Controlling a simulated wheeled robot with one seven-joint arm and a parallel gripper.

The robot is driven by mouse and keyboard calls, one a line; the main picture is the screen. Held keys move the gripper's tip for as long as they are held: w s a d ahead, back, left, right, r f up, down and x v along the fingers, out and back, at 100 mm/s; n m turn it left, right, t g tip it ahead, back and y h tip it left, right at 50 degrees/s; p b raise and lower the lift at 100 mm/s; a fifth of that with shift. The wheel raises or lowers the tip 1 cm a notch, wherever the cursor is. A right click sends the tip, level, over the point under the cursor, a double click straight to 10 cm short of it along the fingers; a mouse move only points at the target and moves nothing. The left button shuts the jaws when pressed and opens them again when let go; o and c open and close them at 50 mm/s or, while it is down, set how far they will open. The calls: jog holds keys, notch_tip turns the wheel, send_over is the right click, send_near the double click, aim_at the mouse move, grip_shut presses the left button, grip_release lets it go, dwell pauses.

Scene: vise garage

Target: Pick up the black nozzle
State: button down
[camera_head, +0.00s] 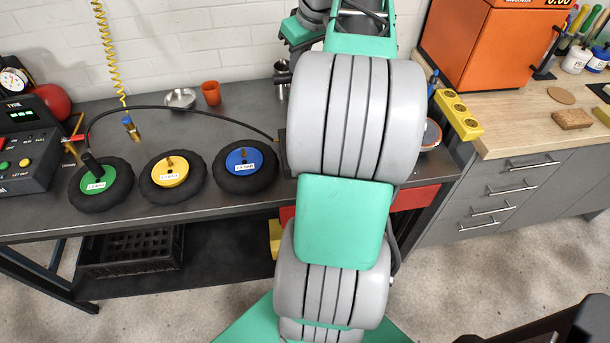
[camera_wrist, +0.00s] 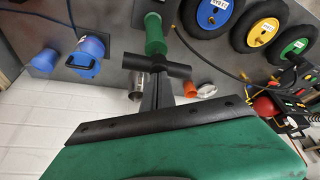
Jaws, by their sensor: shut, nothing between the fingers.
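The black nozzle (camera_head: 91,163) is at the left end of a thin black hose (camera_head: 180,108). It stands tilted over the hub of the green-centred wheel (camera_head: 101,186) on the bench in the head view. In the wrist view I cannot pick the nozzle out surely near the green-centred wheel (camera_wrist: 295,46). My gripper (camera_wrist: 158,82) is shut and empty, with its dark fingers at the middle of the wrist view. It is over the back of the bench, well to the right of the nozzle in the head view. My arm hides the bench's middle.
Yellow-centred (camera_head: 170,172) and blue-centred (camera_head: 244,161) wheels stand right of the green one. A tyre control box (camera_head: 22,150) is at far left. A yellow coiled hose (camera_head: 105,45) hangs behind. A steel cup (camera_wrist: 137,86) and orange cup (camera_head: 211,92) stand near the wall.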

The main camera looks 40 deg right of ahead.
notch_tip(320, 180, down, 3)
jog(key=shift+f+b, duration=0.15)
jog(key=shift+b, duration=0.8)
notch_tip(320, 180, up, 7)
jog(key=p, duration=0.7)
